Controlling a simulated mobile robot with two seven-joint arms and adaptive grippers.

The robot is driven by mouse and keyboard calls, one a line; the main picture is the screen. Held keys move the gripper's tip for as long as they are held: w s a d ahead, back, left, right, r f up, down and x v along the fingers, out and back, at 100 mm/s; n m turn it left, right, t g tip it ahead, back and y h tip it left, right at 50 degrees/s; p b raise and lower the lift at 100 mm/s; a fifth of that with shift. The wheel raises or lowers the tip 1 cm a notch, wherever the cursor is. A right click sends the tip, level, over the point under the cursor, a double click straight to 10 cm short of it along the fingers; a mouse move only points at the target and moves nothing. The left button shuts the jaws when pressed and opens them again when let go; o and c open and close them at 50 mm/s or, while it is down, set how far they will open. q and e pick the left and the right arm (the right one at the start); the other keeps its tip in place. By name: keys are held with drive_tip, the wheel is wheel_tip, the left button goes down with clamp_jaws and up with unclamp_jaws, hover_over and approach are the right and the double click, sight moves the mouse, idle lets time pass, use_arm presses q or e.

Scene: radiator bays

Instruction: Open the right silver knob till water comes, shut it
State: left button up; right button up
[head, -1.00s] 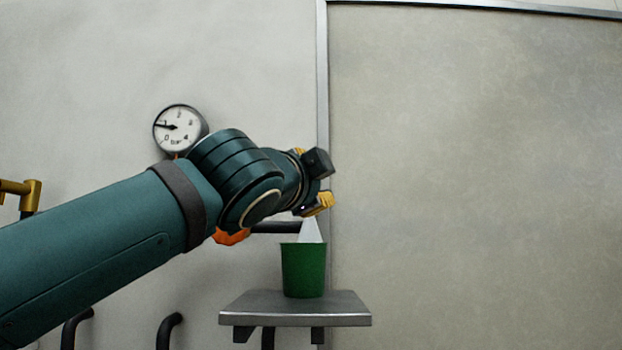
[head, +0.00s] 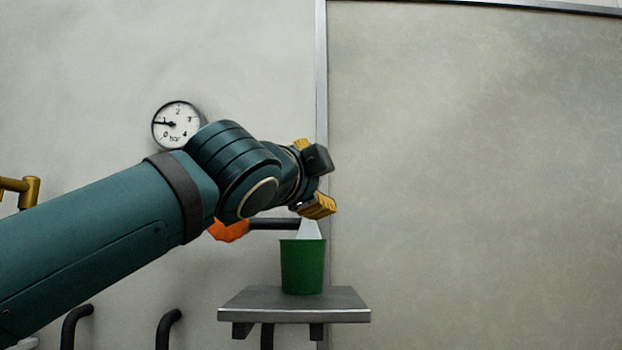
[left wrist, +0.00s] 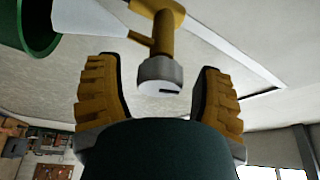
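My left gripper (left wrist: 160,95) is open, with one yellow finger on each side of the knob and a visible gap to both. In the head view my left gripper (head: 312,178) hides the knob and valve. A pale white cone (head: 310,230), looking like running water, widens from below the gripper into a green cup (head: 302,268). The cone also shows in the left wrist view (left wrist: 90,18). My right gripper is in neither view.
The cup stands on a grey metal shelf (head: 250,303). A dark pipe (head: 275,224) and an orange part (head: 229,230) are behind my forearm. A round pressure gauge (head: 176,125) hangs above it. A brass fitting (head: 22,190) is at far left. The right wall panel is clear.

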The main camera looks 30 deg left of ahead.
use_arm(q)
drive_tip(key=v, duration=1.2)
drive_tip(key=shift+d, duration=0.1)
